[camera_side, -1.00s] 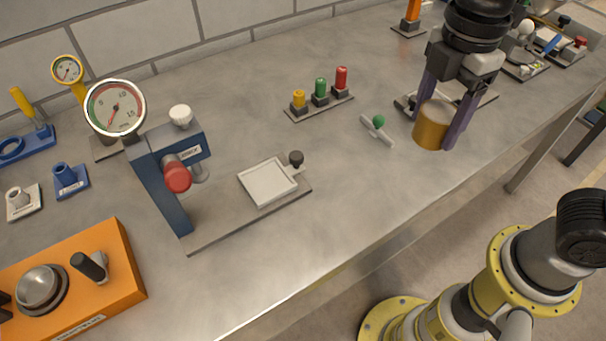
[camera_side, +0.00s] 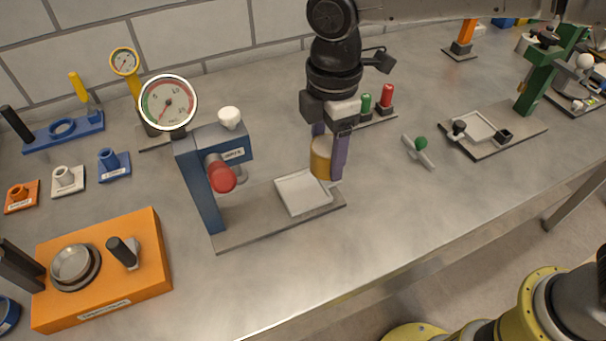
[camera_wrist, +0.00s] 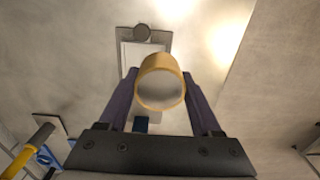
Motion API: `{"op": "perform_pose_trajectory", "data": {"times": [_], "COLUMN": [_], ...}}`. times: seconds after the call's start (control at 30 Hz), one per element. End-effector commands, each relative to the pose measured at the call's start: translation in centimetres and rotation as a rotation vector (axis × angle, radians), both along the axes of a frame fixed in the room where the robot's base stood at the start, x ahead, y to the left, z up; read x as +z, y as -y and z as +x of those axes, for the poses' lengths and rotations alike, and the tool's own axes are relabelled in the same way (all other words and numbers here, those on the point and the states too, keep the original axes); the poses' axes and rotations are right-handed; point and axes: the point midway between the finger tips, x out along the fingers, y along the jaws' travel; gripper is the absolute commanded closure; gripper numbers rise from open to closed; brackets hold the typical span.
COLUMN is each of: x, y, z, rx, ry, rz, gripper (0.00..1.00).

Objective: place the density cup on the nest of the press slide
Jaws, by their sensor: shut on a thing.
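The density cup, a brass-coloured open cylinder (camera_side: 320,160), is upright between the purple fingers of my gripper (camera_side: 329,163). In the wrist view I look into its pale mouth (camera_wrist: 160,90), with a finger against each side. The press slide is a pale square tray (camera_side: 300,194) on the grey base of the blue press (camera_side: 203,185). In the side view the cup overlaps the tray's back right corner and appears above it; the exact gap is unclear. In the wrist view the tray (camera_wrist: 129,56) lies beyond the cup, partly hidden by it.
The press's red knob (camera_side: 222,179) and pressure gauge (camera_side: 168,103) stand left of the slide. Red and green pegs (camera_side: 387,95) stand behind my gripper. A green-knobbed lever (camera_side: 420,144) and a green press (camera_side: 545,75) lie right.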

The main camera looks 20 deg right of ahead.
Motion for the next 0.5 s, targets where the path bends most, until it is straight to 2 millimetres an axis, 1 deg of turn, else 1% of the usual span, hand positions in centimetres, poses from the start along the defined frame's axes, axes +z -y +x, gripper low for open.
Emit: {"op": "perform_pose_trajectory", "data": {"times": [0.03,0.2,0.5], "x": [-1.2,-3.5,-5.2], "y": [-0.5,-1.7,-2.5], "z": [0.6,2.1,3.2], "rx": [0.000,0.000,0.000], "ry": [-0.004,-0.002,-0.002], "rz": [-0.003,-0.002,-0.002], "gripper": [1.00,1.00,1.00]}}
